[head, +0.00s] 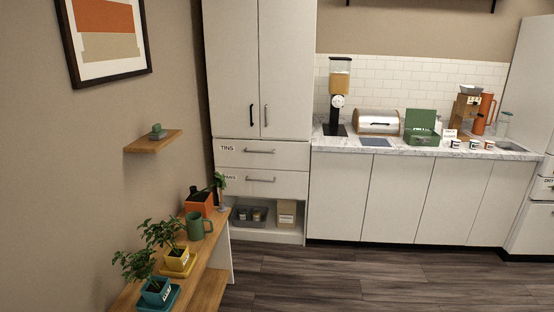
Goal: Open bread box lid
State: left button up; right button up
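The bread box (377,120) is a rounded silver box with wood-coloured ends. It stands on the marble-look counter (320,142) at the back wall, right of the tall white cabinet. Its curved lid appears closed, though it is small at this distance. Neither of my grippers is in view, and both are out of sight of the bread box.
A dispenser (339,95) stands left of the bread box, and an open green box (421,128) stands to its right. A blue-grey flat item (376,142) lies in front. A plant bench (207,262) is at left; the wooden floor (370,277) is clear.

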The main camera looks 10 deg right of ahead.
aim_at(372, 120)
jog(key=i+l+z, duration=0.1)
jog(key=i+z, duration=0.25)
jog(key=i, duration=0.5)
jog(key=i+j+z, duration=0.15)
jog(key=i+z, duration=0.2)
jog(key=i, duration=0.45)
jog(key=i+z, duration=0.25)
jog(key=i, duration=0.6)
jog(key=i+j+z, duration=0.1)
jog(key=i+z, duration=0.15)
jog(key=i, duration=0.65)
jog(key=i+l, duration=0.1)
jog(key=i, duration=0.6)
jog(key=i+u, duration=0.1)
jog(key=i, duration=0.6)
